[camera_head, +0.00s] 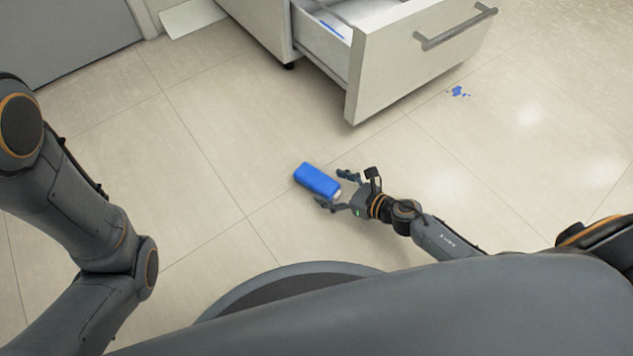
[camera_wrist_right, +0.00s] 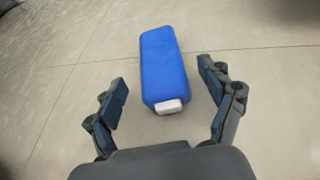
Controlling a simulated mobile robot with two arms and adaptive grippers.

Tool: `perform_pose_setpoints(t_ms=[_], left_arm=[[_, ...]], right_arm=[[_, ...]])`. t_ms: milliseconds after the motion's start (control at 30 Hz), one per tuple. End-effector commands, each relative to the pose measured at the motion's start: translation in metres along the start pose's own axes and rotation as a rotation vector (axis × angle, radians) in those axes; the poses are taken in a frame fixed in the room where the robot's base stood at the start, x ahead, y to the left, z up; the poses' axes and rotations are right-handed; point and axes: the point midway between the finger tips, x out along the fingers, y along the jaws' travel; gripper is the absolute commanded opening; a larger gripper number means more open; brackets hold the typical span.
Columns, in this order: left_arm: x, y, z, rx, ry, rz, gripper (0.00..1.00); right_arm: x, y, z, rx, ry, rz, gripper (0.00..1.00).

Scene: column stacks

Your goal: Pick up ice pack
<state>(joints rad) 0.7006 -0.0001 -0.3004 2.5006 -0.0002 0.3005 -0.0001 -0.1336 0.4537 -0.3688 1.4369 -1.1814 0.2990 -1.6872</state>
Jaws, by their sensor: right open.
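The ice pack (camera_head: 316,179) is a blue block with a white cap at one end, lying on the tiled floor in the middle of the head view. It also shows in the right wrist view (camera_wrist_right: 173,66), its white cap (camera_wrist_right: 168,106) towards my gripper. My right gripper (camera_head: 335,190) is open and empty. Its fingers (camera_wrist_right: 163,88) stand to either side of the capped end, apart from the pack, with most of the pack beyond the fingertips. My left arm comes in at the left of the head view, but its gripper is out of view.
An open drawer (camera_head: 400,62) of a white cabinet (camera_head: 262,22) juts out over the floor beyond the pack. Small blue bits (camera_head: 460,91) lie on the floor at the right. The floor around the pack is clear.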

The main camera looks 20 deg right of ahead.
Motion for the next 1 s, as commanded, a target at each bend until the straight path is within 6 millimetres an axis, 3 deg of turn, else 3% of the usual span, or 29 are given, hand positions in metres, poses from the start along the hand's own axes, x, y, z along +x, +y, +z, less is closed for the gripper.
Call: perform_pose_setpoints(t_ms=[233,533,867,1000], left_arm=[[-0.016,0.004,-0.006,0.0,0.0,0.001,0.4],[-0.016,0.003,-0.005,0.0,0.0,0.001,0.4],[-0.016,0.003,-0.005,0.0,-0.001,0.001,0.4],[-0.016,0.003,-0.005,0.0,-0.001,0.001,0.4]], right_arm=[[0.037,-0.001,0.001,-0.003,0.0,0.0,0.81],[0.041,-0.001,0.002,-0.001,0.001,0.0,0.81],[0.041,-0.001,0.002,-0.001,0.001,0.0,0.16],[0.041,-0.001,0.003,-0.001,-0.001,0.0,0.12]])
